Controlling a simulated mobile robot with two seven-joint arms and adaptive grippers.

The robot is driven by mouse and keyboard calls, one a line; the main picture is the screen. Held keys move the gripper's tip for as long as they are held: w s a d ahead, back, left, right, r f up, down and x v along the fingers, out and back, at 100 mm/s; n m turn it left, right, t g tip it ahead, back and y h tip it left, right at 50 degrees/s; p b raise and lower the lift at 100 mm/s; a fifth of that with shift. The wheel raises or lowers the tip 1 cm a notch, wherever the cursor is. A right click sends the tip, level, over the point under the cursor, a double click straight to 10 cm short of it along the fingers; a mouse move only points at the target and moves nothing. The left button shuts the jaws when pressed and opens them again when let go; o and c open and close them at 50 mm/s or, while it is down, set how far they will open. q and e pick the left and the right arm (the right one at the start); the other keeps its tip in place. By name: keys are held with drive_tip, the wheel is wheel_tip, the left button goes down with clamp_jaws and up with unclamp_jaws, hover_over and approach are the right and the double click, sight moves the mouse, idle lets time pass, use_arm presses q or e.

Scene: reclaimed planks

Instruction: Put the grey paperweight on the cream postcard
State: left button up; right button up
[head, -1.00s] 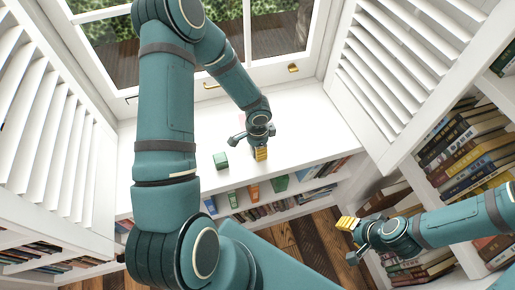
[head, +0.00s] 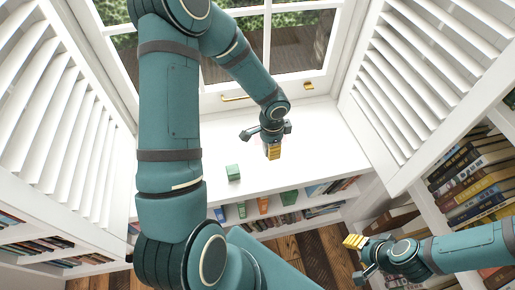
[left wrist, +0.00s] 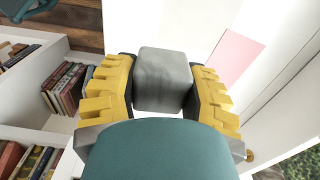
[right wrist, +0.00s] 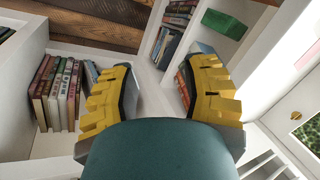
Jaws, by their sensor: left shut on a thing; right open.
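The grey paperweight (left wrist: 163,80) is a block with rounded edges, held between the yellow fingers of my left gripper in the left wrist view. In the head view my left gripper (head: 273,153) is over the white window sill (head: 305,140), and its paperweight cannot be made out there. I cannot make out the cream postcard in any view. A pink card (left wrist: 235,55) lies on the white surface beside the left gripper in the left wrist view. My right gripper (head: 353,242) is open and empty at the lower right; its parted fingers also show in the right wrist view (right wrist: 157,92).
A green block (head: 233,172) stands on the sill, left of my left gripper. Shelves of books (head: 290,215) lie below the sill's front edge. A louvred shutter (head: 415,85) flanks the right side. The sill right of my left gripper looks clear.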

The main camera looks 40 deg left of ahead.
use_arm(q)
drive_tip(key=shift+a+r, duration=0.15)
drive_tip(key=shift+r, duration=0.1)
drive_tip(key=a+p, duration=0.3)
drive_tip(key=a, duration=0.7)
hover_over(220, 143)
drive_tip(key=shift+m, duration=0.3)
wheel_tip(220, 143, down, 5)
drive_tip(key=shift+r, duration=0.1)
drive_tip(key=shift+f, duration=2.4)
